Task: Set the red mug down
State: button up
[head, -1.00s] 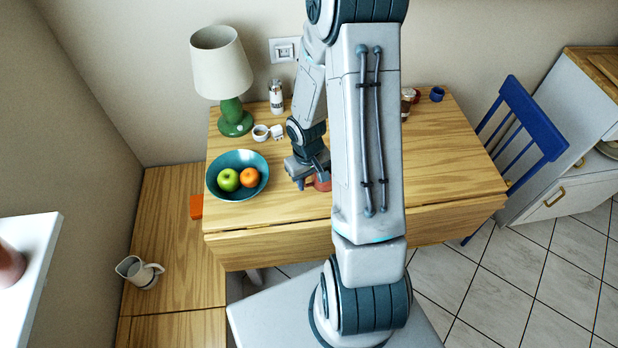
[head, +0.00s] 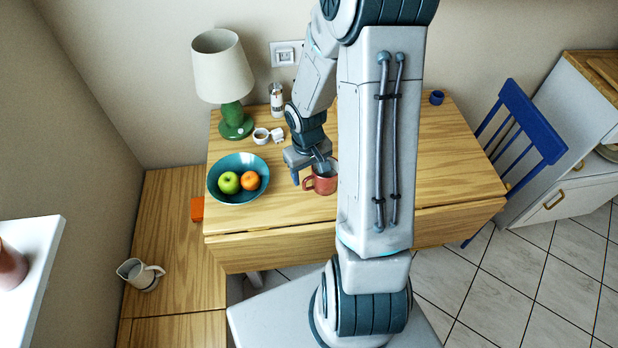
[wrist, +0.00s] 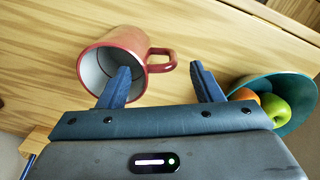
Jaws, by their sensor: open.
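The red mug (head: 323,185) stands upright on the wooden table (head: 275,210), right of the fruit bowl and near the front edge. Its handle points left in the head view. My gripper (head: 309,172) is open, just above the mug, and partly covers it. In the wrist view, the mug (wrist: 119,50) shows its empty grey inside. There the left finger of my gripper (wrist: 160,72) overlaps the mug's opening, and the handle lies between the two spread fingers. I cannot tell whether a finger touches the mug. My arm hides the table just right of the mug.
A teal bowl (head: 258,163) with fruit stands left of the mug. A green lamp (head: 232,112), a white cup (head: 261,136) and a shaker (head: 276,100) stand behind. A small blue cup (head: 436,97) stands at the back right.

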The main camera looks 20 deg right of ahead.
notch_tip(320, 180, up, 7)
jog(key=shift+a, duration=0.15)
jog(key=s+a+r+t, duration=0.1)
jog(key=s+a+r, duration=0.1)
jog(key=s+r, duration=0.2)
jog(key=s+a+r+t, duration=0.1)
jog(key=s+a+r, duration=0.1)
jog(key=s+r, duration=0.2)
jog(key=s+a+r+m+t, duration=0.1)
jog(key=s+r, duration=0.3)
jog(key=r, duration=0.4)
jog(key=shift+s+a+r, duration=0.25)
jog(key=shift+s+a, duration=0.15)
jog(key=shift+a, duration=0.5)
